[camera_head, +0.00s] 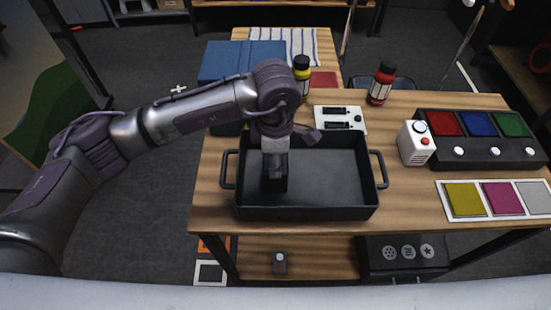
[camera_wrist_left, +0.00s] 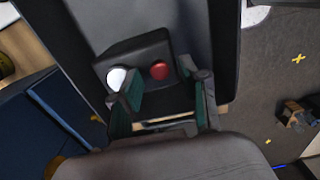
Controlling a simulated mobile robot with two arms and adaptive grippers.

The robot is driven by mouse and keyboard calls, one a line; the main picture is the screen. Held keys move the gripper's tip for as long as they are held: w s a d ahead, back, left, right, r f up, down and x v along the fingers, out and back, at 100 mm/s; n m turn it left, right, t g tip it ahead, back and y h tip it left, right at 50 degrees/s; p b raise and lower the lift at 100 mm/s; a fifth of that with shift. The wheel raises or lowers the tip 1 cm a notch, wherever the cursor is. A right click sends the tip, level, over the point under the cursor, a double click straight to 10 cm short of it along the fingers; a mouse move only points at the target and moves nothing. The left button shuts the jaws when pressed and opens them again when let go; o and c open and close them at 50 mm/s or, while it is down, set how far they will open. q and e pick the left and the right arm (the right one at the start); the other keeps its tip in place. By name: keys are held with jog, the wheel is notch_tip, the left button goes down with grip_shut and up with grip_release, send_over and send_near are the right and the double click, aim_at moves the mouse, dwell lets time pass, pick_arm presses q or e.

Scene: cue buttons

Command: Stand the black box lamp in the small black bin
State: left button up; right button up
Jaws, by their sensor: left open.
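The black bin (camera_head: 330,207), a low tray with a handle at each end, stands on the wooden table. The black box lamp (camera_head: 275,184) is a dark block inside its left part, below my left gripper (camera_head: 275,161). In the left wrist view the black box lamp (camera_wrist_left: 138,58) shows a white disc and a red disc on one face. My left gripper (camera_wrist_left: 165,92) is open, its fingers close to the box; whether they touch it I cannot tell. The gripper partly hides the box. My right gripper is not in view.
The bin's right half is empty. A white two-slot device (camera_head: 341,120) and red (camera_head: 381,84) and yellow (camera_head: 302,75) bottles stand behind it. A white button box (camera_head: 415,143), a coloured panel console (camera_head: 470,138) and colour cards (camera_head: 495,199) are right. A blue box (camera_head: 222,60) is behind left.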

pick_arm(q)
notch_tip(320, 180, up, 12)
jog(key=b, duration=0.3)
jog(key=shift+b, duration=0.3)
